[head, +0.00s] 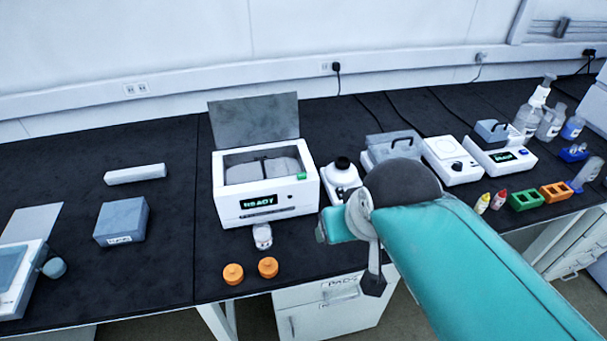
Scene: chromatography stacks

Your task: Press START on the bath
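A white box-shaped unit (232,212), which looks like the bath, stands left of centre on the black bench. Its grey lid (255,118) is raised at the back and its grey interior shows. A lit green display on its front (259,202) reads READY. A green piece (302,176) sits at its front right top corner. Small marks lie beside and below the display; I cannot read a START label. My teal arm comes in from the lower right. My gripper (373,284) seems to be the dark tip hanging right of the unit, apart from it; its fingers cannot be made out.
A small clear jar (262,236) and two orange caps (233,273) lie in front of the unit. A white device with a black knob (341,180) stands close on its right. A grey-blue box (122,221) is at left. Bare bench lies between them.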

